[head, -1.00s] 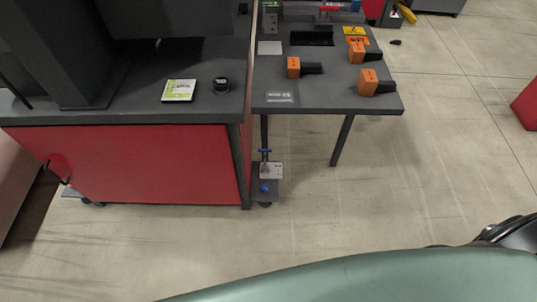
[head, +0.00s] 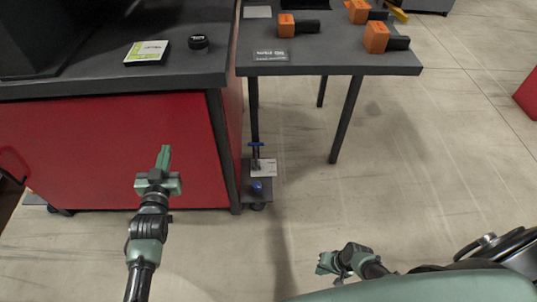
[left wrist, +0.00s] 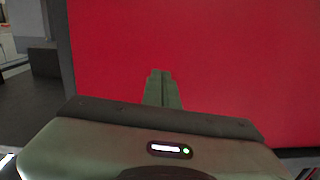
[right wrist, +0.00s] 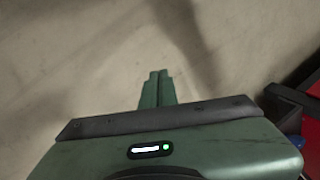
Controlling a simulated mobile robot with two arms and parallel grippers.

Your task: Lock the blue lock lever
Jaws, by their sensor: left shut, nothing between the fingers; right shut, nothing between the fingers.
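A small dark base (head: 258,205) stands low by the cabinet's right corner, near the floor. It carries a blue bar-shaped handle (head: 255,144) at the top of a post and a round blue knob (head: 257,186) below; I cannot tell which is the lock lever. My left gripper (head: 163,158) is shut and empty, left of these parts, in front of the red panel. Its closed fingers show in the left wrist view (left wrist: 161,90). My right gripper (head: 321,266) is low over the floor, right of the base; its closed, empty fingers (right wrist: 156,90) point at the floor.
The red cabinet panel (head: 100,150) fills the left. A dark table (head: 340,68) with several orange-and-black blocks stands behind on thin legs. A white card (head: 263,167) sits by the post.

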